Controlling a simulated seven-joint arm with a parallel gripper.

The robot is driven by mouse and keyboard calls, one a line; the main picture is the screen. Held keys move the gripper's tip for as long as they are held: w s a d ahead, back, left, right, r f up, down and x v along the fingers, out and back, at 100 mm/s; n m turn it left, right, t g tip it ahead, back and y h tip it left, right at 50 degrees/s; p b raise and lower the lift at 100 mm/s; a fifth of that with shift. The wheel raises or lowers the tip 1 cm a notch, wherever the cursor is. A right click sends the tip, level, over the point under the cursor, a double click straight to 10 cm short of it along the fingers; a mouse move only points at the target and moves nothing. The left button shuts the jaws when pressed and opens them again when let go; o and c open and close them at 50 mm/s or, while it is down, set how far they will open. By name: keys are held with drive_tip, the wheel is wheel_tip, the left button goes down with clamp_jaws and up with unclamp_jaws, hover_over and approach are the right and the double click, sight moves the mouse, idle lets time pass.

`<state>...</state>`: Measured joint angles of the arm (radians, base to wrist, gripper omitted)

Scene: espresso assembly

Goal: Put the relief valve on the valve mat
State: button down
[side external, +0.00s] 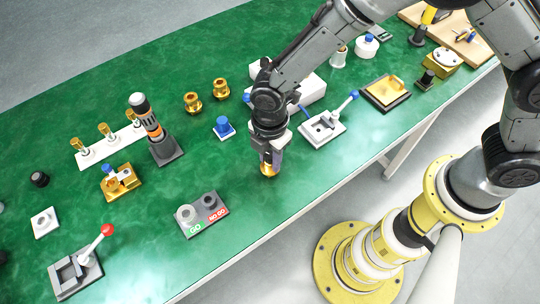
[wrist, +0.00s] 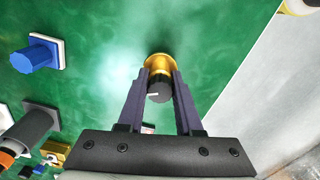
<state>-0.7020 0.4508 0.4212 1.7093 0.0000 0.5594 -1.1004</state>
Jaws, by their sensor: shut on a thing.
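My gripper (side external: 268,161) is shut on a brass part with a dark cap, which I take to be the relief valve (side external: 268,171). In the wrist view the valve's brass flange (wrist: 158,62) shows beyond the fingertips, with its dark cap between the fingers of my gripper (wrist: 160,82). The valve is over bare green surface near the table's front edge. I cannot tell whether it touches the surface. I cannot single out the valve mat with certainty in either view.
The GO / NO GO block (side external: 203,214) stands left of my gripper. A blue part on a white square (side external: 223,127) is behind it, and a white lever fixture (side external: 322,127) is to the right. Two brass fittings (side external: 192,102) stand farther back. Green table around the valve is clear.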

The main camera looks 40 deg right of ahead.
drive_tip(key=shift+f, duration=0.15)
drive_tip(key=c, duration=0.6)
unclamp_jaws()
wheel_tip(320, 180, up, 12)
drive_tip(key=shift+r, duration=0.2)
drive_tip(key=shift+d, duration=0.1)
